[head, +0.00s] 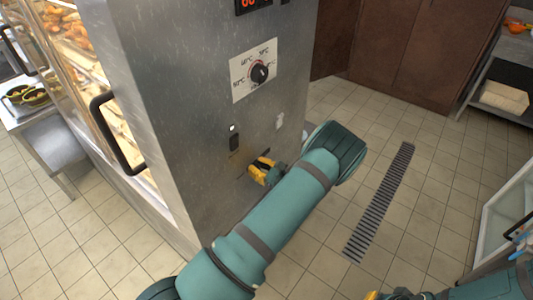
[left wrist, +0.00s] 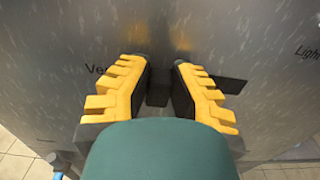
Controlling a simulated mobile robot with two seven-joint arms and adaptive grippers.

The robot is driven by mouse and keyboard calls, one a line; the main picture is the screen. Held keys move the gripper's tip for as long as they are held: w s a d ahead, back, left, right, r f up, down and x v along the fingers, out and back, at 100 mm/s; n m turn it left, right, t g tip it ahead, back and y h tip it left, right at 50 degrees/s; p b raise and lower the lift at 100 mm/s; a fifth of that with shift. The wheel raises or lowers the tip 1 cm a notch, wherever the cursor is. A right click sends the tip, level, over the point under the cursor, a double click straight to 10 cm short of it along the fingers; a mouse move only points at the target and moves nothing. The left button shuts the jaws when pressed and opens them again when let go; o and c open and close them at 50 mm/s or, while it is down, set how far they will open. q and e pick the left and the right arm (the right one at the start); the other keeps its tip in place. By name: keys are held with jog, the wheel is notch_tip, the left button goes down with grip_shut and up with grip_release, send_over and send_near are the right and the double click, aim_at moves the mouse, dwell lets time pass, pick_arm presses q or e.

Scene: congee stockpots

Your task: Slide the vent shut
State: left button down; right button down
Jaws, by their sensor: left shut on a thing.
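The vent control is on the lower side panel of the steel warming cabinet (head: 190,110). In the left wrist view a dark slider knob (left wrist: 157,93) sits between my yellow fingers, with a dark slot (left wrist: 230,84) extending to the right of it. A partly covered label starting "Ve" is left of the fingers. My left gripper (head: 263,168) is at the panel, shut on the knob; its fingers hide most of the knob in the head view. Only a bit of my right gripper (head: 373,295) shows at the bottom edge, and its jaws are unclear.
A door handle (head: 116,135) sticks out on the cabinet's glass front. A floor drain grate (head: 380,203) lies to the right. The tiled floor around it is clear.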

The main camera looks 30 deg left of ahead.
pick_arm(q)
jog(key=shift+s+a+f, duration=0.1)
jog(key=shift+s+a, duration=0.05)
jog(key=shift+s, duration=0.5)
jog(key=c, duration=0.8)
grip_release()
jog(key=shift+s+a, duration=0.1)
jog(key=shift+s, duration=0.05)
jog(key=d, duration=1.2)
jog(key=shift+s, duration=0.4)
